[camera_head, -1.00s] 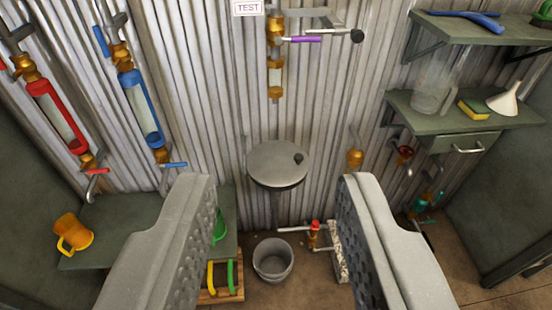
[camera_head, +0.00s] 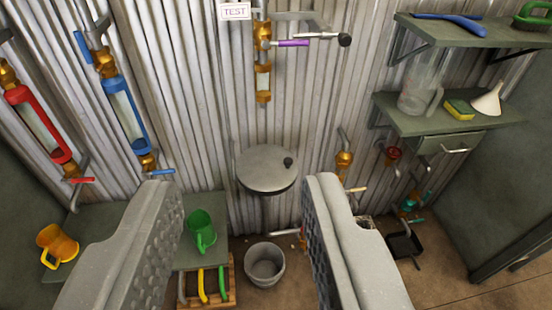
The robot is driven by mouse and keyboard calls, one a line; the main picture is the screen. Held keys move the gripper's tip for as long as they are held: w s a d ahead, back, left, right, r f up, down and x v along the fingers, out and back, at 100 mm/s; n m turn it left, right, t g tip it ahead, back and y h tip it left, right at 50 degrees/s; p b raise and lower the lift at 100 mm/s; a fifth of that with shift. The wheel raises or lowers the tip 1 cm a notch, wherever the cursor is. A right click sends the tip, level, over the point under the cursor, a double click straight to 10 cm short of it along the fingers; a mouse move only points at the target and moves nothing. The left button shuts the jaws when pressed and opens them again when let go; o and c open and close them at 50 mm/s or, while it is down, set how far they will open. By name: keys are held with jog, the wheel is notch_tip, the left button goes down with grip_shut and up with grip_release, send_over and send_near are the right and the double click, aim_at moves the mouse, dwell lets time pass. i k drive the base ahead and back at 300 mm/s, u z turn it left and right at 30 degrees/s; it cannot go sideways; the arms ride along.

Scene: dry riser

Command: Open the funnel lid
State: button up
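The funnel lid (camera_head: 266,166) is a round grey disc with a small black knob (camera_head: 288,162) near its right edge. It lies flat over the funnel against the corrugated wall and looks closed; the funnel body beneath it is mostly hidden. My gripper (camera_head: 238,195) is open, its two grey padded fingers wide apart in the foreground. The lid shows in the gap beyond the fingertips, apart from both, with the knob nearer the right finger. Nothing is between the fingers.
A grey bucket (camera_head: 265,264) stands on the floor below the lid. A brass pipe with a purple-handled valve (camera_head: 291,43) is above. Shelves (camera_head: 450,117) project at right. A green jug (camera_head: 201,231) and an orange jug (camera_head: 57,245) stand on the low bench at left.

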aim_at(263, 168)
jog(key=u, duration=0.35)
jog(key=i, duration=1.2)
jog(key=z, duration=0.25)
